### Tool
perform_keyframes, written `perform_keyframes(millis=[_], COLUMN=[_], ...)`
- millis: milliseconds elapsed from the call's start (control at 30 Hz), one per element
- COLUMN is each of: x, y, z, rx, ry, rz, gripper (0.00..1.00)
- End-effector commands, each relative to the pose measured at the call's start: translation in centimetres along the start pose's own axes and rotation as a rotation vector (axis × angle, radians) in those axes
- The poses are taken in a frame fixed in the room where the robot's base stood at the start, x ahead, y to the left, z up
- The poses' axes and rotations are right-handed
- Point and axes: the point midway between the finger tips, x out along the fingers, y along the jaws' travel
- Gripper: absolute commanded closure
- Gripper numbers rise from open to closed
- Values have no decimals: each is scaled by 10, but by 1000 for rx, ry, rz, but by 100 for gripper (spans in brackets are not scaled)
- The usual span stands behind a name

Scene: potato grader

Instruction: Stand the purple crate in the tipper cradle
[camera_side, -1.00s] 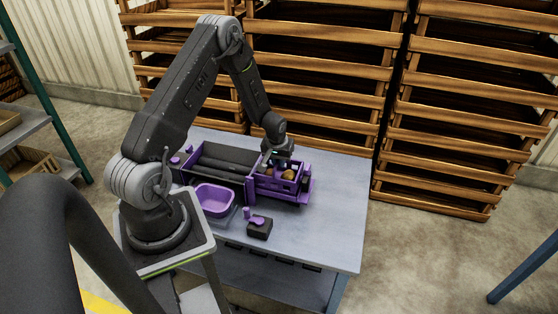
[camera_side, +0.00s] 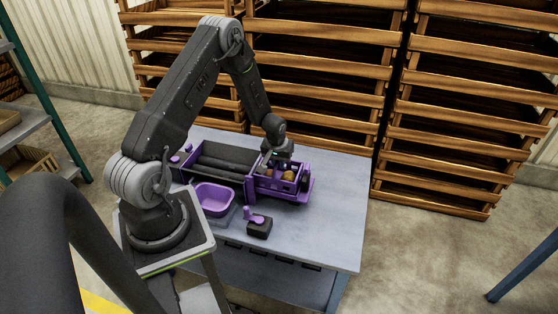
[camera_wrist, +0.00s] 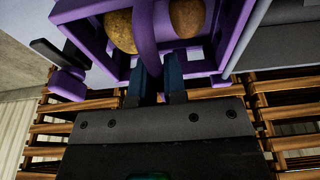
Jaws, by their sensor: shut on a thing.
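The purple crate (camera_side: 270,184) holds brown potatoes and sits at the right end of the grader, at the tipper cradle (camera_side: 304,191). Its near side and the cradle are the same purple, so I cannot tell exactly where they touch. My gripper (camera_side: 278,163) is above the crate. In the wrist view my gripper (camera_wrist: 158,80) is shut on the crate's purple handle (camera_wrist: 147,42), one blue-dark finger on each side. Two potatoes (camera_wrist: 187,17) show beside the handle. The underside of the crate is hidden.
The grader's dark roller bed (camera_side: 222,162) lies left of the crate. A purple basin (camera_side: 214,198) and a dark box with a purple lever (camera_side: 258,227) stand in front. The table (camera_side: 335,215) is clear at the right. Wooden crate stacks (camera_side: 455,110) stand behind.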

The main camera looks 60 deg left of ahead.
Motion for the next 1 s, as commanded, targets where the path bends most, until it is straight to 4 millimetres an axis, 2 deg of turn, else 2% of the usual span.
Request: perform_keyframes(millis=[467,500,800,1000], x=[1,1,1,1], y=[0,0,0,0], z=[0,0,0,1], rx=[0,0,0,0], ry=[1,1,1,-1], rz=[0,0,0,0], gripper=[100,87,58,58])
